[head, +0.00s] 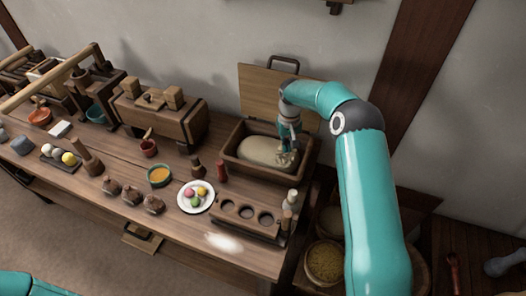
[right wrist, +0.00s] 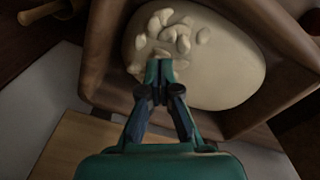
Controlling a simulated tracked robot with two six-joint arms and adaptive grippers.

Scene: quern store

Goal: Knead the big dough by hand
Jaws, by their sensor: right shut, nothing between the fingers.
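The big dough (head: 262,150) is a pale oval mass lying in a brown wooden trough (head: 238,170) at the back right of the table. In the right wrist view the dough (right wrist: 225,65) fills much of the trough (right wrist: 105,65), with several small pale lumps (right wrist: 177,35) on its surface. My right gripper (head: 287,158) is shut and empty, pointing down at the right end of the dough. In the right wrist view its fingertips (right wrist: 157,62) are at the dough's edge by the lumps; whether they touch is unclear. My left gripper is not in view.
A wooden board (head: 262,95) stands behind the trough. A white plate with colored balls (head: 196,197), a block with round hollows (head: 245,213), a red bottle (head: 221,171) and an orange-filled bowl (head: 159,175) stand near the trough. A wooden box (head: 160,120) is to its left.

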